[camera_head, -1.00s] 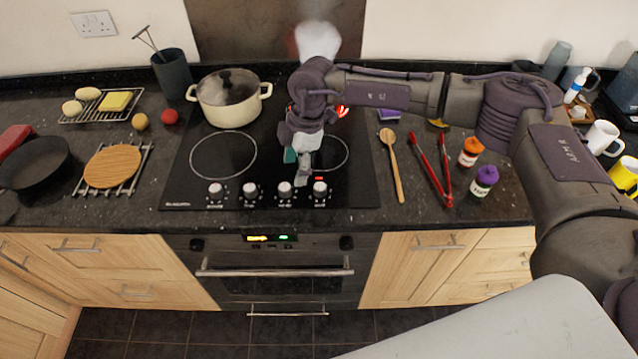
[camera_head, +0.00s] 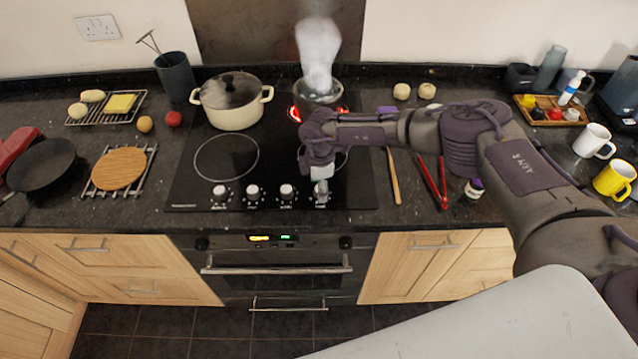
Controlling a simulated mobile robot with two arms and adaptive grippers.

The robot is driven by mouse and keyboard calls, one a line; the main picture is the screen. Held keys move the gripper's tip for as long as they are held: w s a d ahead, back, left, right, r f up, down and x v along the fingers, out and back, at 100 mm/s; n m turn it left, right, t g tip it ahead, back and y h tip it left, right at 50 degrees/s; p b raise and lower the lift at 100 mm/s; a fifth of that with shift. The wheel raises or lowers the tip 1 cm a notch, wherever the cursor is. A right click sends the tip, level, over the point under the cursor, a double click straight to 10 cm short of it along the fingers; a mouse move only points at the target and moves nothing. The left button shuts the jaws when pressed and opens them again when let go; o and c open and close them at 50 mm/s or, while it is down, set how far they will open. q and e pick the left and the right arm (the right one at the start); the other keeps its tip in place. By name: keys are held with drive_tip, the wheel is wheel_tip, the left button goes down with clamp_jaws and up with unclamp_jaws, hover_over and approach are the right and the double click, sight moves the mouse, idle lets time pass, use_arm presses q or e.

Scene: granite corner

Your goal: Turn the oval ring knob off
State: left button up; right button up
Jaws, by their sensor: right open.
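A black glass hob (camera_head: 190,185) has several silver knobs in a row along its front edge. The rightmost knob (camera_head: 321,201) is directly below my right gripper (camera_head: 321,186), which is open and points down at it. The gripper partly covers this knob, and I cannot tell whether they touch. The other knobs are the left one (camera_head: 221,193), the second (camera_head: 253,192) and the third (camera_head: 287,191). A ring at the back right glows red (camera_head: 295,114) under a steaming pot (camera_head: 322,92). I cannot make out which knob belongs to the oval ring. My left gripper is out of view.
A cream lidded pot (camera_head: 232,104) stands at the hob's back left. The hob's front left ring (camera_head: 226,158) is bare.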

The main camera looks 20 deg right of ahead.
drive_tip(key=shift+f, duration=0.45)
drive_tip(key=shift+c, duration=0.3)
drive_tip(key=c, duration=1.1)
